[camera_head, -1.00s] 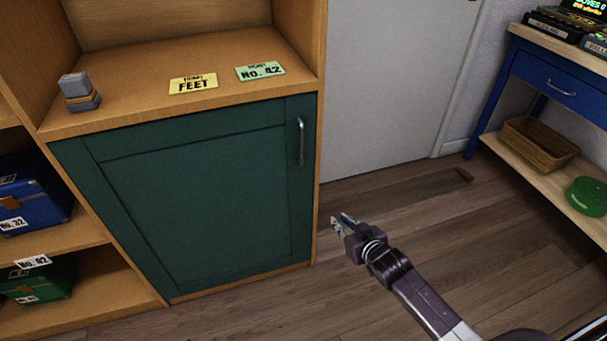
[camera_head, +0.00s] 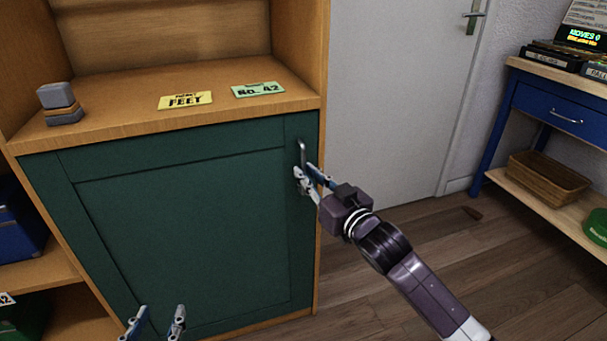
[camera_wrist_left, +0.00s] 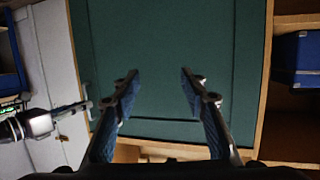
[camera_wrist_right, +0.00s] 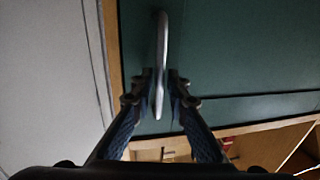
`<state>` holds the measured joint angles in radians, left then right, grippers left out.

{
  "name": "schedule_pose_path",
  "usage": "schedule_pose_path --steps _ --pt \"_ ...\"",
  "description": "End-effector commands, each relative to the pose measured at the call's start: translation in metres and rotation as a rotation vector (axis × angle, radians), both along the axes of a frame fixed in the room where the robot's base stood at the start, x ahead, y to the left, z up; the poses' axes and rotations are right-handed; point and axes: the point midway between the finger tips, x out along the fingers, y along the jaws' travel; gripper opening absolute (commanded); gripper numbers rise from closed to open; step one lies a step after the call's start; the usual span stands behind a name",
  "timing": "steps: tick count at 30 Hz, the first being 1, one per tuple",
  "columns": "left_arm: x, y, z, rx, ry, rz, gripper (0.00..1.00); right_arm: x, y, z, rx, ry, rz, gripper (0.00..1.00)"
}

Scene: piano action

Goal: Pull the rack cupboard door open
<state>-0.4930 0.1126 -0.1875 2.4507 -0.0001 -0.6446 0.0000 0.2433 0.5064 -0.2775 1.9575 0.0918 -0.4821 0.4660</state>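The green cupboard door (camera_head: 190,220) is closed in the wooden rack, with a vertical metal handle (camera_head: 302,152) at its upper right. My right gripper (camera_head: 308,176) is at the lower part of the handle. In the right wrist view the handle (camera_wrist_right: 161,60) runs between the two fingertips (camera_wrist_right: 160,90), which stand close on either side; small gaps seem to remain. My left gripper (camera_head: 155,322) is low in front of the door, with its fingers apart and empty. In the left wrist view its open fingertips (camera_wrist_left: 160,80) face the green panel (camera_wrist_left: 160,40).
On the rack top are a yellow FEET card (camera_head: 185,100), a green No. 42 card (camera_head: 258,90) and a grey block (camera_head: 60,104). A blue-framed table (camera_head: 545,110) stands at the right. Open floor (camera_head: 430,235) lies between rack and table.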

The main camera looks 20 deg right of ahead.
Motion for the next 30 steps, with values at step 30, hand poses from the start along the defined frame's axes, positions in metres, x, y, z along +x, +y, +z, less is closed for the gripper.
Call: schedule_pose_path --steps 30 --pt "0.007 -0.005 0.023 -0.026 -0.104 -0.006 0.4 0.019 0.005 -0.001 0.0 0.001 0.0 0.0"
